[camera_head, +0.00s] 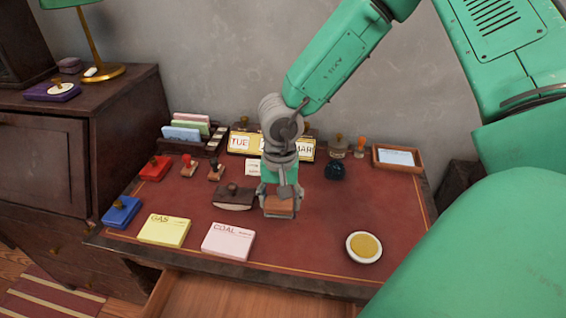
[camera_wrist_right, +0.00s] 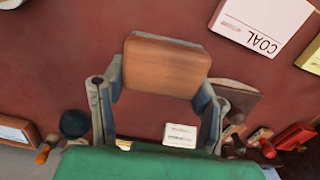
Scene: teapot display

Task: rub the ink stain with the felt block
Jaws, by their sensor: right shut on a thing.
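The felt block (camera_head: 279,208) has a brown wooden top and a thin grey layer under it. My right gripper (camera_head: 280,201) is shut on it, with one finger on each side, over the middle of the red desk top. In the right wrist view the felt block (camera_wrist_right: 166,67) sits between the two grey fingers. I cannot tell whether its underside touches the desk. No ink stain shows in either view; the block and gripper hide the surface beneath them. My left gripper is not in view.
A rocker blotter (camera_head: 234,197) stands just left of the block. A pink COAL pad (camera_head: 228,241) and yellow GAS pad (camera_head: 164,229) lie in front. A dark ink bottle (camera_head: 335,171) and calendar (camera_head: 240,143) stand behind. A round dish (camera_head: 364,247) lies front right; desk between is bare.

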